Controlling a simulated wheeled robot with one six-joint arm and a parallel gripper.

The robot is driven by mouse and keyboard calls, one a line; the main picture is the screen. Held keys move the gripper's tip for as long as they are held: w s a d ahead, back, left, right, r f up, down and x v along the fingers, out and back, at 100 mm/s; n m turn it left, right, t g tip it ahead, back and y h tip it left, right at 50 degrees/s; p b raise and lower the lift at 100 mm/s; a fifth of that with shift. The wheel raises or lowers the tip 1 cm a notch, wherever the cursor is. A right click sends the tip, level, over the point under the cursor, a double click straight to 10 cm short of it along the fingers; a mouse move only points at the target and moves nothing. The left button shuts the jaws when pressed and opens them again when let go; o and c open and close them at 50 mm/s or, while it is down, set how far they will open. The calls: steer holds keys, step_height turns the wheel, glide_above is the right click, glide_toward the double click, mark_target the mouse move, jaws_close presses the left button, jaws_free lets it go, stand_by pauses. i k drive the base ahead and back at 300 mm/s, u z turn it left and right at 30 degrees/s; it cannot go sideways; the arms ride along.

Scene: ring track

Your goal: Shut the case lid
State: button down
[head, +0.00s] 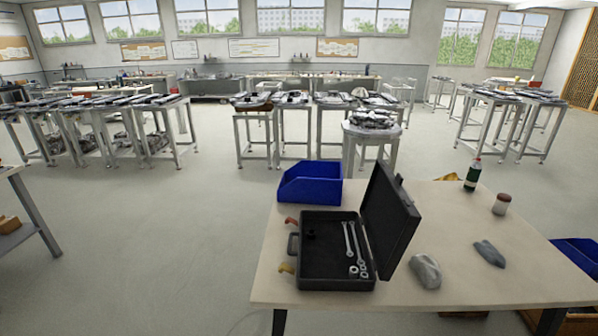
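A black case (312,268) lies open on the pale table near its front left part. Its lid (390,215) stands up along the right side, tilted a little outward to the right. Several wrenches (352,245) lie in the right part of the case. My gripper is not in view.
A blue bin (310,184) stands behind the case, close to it. A grey lump (426,271) and a grey-blue cloth-like piece (489,253) lie right of the lid. A green bottle (472,174) and a jar (501,204) stand further back right. Floor left of the table (460,290) is clear.

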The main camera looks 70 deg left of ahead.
mark_target(391, 219)
steer(key=u, duration=2.1)
